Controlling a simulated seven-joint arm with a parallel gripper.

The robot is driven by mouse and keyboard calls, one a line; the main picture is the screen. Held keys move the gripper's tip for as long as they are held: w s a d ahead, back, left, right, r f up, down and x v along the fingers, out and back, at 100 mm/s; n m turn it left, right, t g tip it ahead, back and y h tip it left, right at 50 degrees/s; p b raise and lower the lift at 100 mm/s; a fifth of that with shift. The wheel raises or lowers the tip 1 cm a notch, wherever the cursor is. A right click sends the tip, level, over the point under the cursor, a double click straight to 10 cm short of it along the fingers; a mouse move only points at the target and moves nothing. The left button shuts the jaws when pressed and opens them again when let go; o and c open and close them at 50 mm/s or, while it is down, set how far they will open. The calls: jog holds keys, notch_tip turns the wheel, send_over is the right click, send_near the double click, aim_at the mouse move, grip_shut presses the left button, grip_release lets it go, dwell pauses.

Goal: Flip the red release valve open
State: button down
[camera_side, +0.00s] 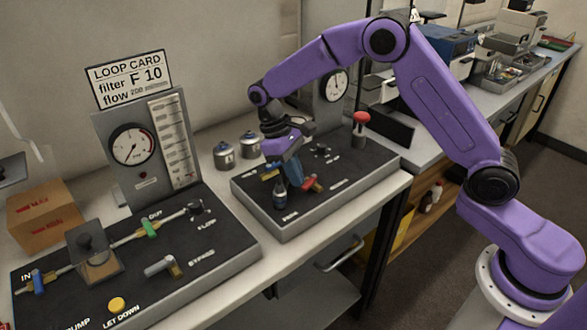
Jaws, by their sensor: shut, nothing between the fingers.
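A red lever handle (313,183) lies on the right-hand black panel (345,175), near its front middle. A red mushroom-shaped knob (361,118) stands upright on a grey post at that panel's back right corner. I cannot tell for certain which of the two is the release valve. My gripper (281,170) is shut and points down over the panel's left part, just left of the red lever. Whether it touches the lever is unclear. A small dark cylinder (280,194) stands just below the fingers, and blue parts beside them are hard to separate.
The left panel carries a gauge (133,144), blue and green valve handles and a yellow button (117,304). Two metal canisters (224,155) stand between the panels. A second gauge (334,85) is behind my wrist. A cardboard box (45,215) sits at far left.

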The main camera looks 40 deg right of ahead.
aim_at(306, 189)
jog(key=n, duration=0.1)
jog(key=s+n+h, duration=0.1)
jog(key=shift+s+a+n+t, duration=0.15)
jog(key=shift+n+t, duration=0.15)
jog(key=shift+n, duration=0.1)
jog(key=n, duration=0.1)
jog(key=s+n, duration=0.1)
jog(key=shift+s+n+t+h, duration=0.1)
jog(key=shift+n+t+h, duration=0.2)
jog(key=shift+n, duration=0.1)
jog(key=n, duration=0.1)
jog(key=s+n+t, duration=0.1)
jog(key=shift+d+n+h, duration=0.25)
jog(key=shift+n+h, duration=0.05)
jog(key=shift+n, duration=0.1)
jog(key=n, duration=0.1)
jog(key=s+n+t, duration=0.1)
jog(key=n, duration=0.1)
jog(key=shift+d, duration=0.4)
jog(key=shift+w+d, duration=0.5)
jog(key=shift+w, duration=0.2)
